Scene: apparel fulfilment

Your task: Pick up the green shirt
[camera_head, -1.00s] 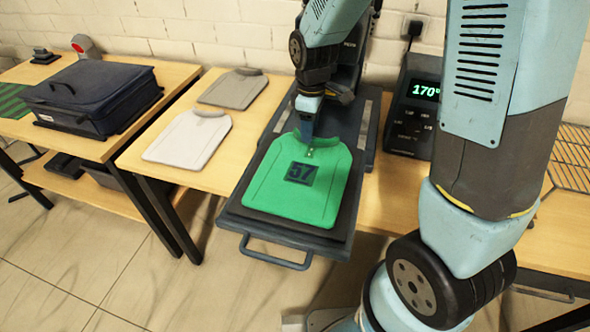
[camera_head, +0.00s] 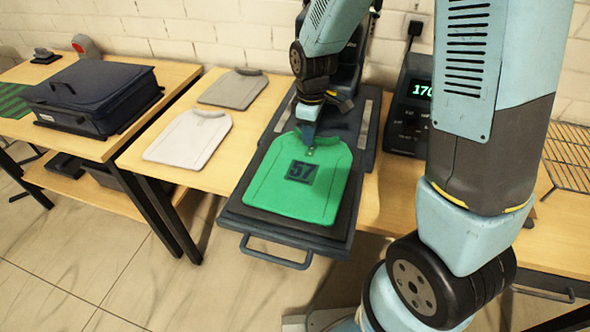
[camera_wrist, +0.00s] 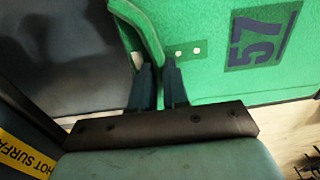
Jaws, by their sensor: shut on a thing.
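The green shirt (camera_head: 297,190), marked with a dark 57, lies flat on the dark pull-out platen (camera_head: 228,211) of the heat press. My gripper (camera_head: 309,148) reaches down to the shirt's collar end from behind. In the wrist view, my gripper (camera_wrist: 158,72) has its two fingers at the collar edge of the green shirt (camera_wrist: 205,60), with a fold of green cloth at the fingertips and two pale buttons beside them. The gripper is shut on the shirt's collar; the exact pinch point is partly hidden by the fingers.
A grey shirt (camera_head: 233,90) and a white shirt (camera_head: 187,140) lie on the wooden table to the left. A display box (camera_head: 408,118) stands right of the press. A dark case (camera_head: 90,97) sits on the far-left table. A hot-surface label (camera_wrist: 25,155) shows in the wrist view.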

